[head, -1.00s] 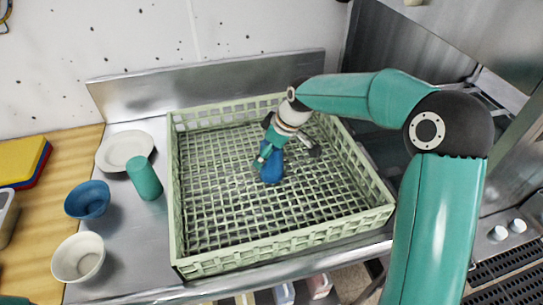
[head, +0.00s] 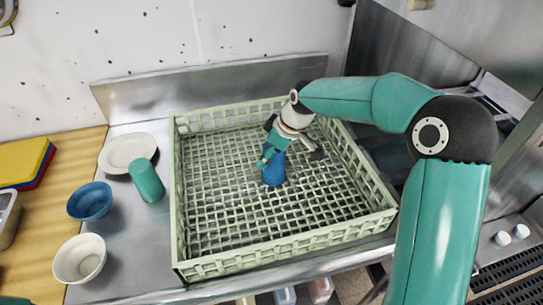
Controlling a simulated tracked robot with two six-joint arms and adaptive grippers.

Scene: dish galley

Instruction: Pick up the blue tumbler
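The blue tumbler (head: 274,174) stands inside the pale green dish rack (head: 180,222), near its middle. My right arm reaches in from the right, and its gripper (head: 290,160) is at the tumbler's upper part. One finger lies on the tumbler's left side and the other sticks out to the right, apart from it. The gripper looks open. The tumbler's top is hidden behind the gripper. My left gripper is not in view.
A teal tumbler (head: 147,181), a white plate (head: 128,152), a blue bowl (head: 90,201) and a white bowl (head: 80,259) are on the steel counter left of the rack. Colored boards (head: 24,163) lie at far left. The rest of the rack is empty.

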